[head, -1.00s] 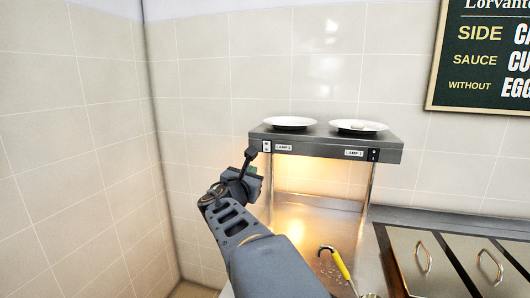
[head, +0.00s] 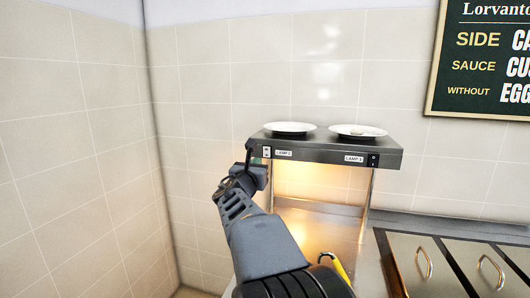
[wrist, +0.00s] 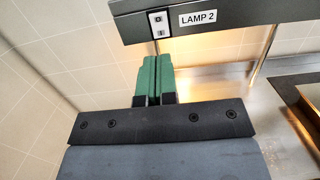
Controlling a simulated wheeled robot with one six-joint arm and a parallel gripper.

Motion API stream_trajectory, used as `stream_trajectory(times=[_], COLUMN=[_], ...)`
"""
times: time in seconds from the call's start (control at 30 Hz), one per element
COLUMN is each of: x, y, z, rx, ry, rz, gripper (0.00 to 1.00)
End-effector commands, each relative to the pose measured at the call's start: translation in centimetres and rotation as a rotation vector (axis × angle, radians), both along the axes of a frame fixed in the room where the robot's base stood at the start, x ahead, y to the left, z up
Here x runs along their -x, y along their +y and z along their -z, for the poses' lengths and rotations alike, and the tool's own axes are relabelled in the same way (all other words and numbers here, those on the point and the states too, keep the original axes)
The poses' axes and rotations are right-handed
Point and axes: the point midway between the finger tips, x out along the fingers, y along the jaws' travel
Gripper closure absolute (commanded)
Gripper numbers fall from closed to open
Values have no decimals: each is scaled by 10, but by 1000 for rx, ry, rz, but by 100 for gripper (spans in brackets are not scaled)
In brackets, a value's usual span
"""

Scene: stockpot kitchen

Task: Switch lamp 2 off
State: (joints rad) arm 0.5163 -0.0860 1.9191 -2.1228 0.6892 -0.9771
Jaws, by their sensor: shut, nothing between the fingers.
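The lamp 2 switch (head: 266,152) is a small pale rocker at the left end of the dark heat-lamp shelf (head: 320,148). In the wrist view the switch (wrist: 159,24) sits left of the LAMP 2 label (wrist: 198,19). Warm light glows under the shelf. My gripper (head: 249,152) is at the shelf's left end, close to the switch. In the wrist view its green fingers (wrist: 154,62) are together and empty, appearing just below the switch. Whether they touch the shelf front is unclear.
A second, black switch (head: 373,160) is at the shelf's right end. Two white plates (head: 288,128) (head: 357,131) stand on top. A yellow-handled utensil (head: 342,270) is partly hidden by my arm. Lidded pans (head: 415,265) are at the right. Tiled wall closes the left.

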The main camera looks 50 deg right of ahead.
Motion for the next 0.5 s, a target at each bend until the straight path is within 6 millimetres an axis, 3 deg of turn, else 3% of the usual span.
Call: stream_trajectory(times=[0.2, 0.5], x=[-19, -37], y=[-38, -71], z=[-7, -11], rx=[-1, 0], ry=[1, 0], rz=[2, 0], gripper=[100, 100])
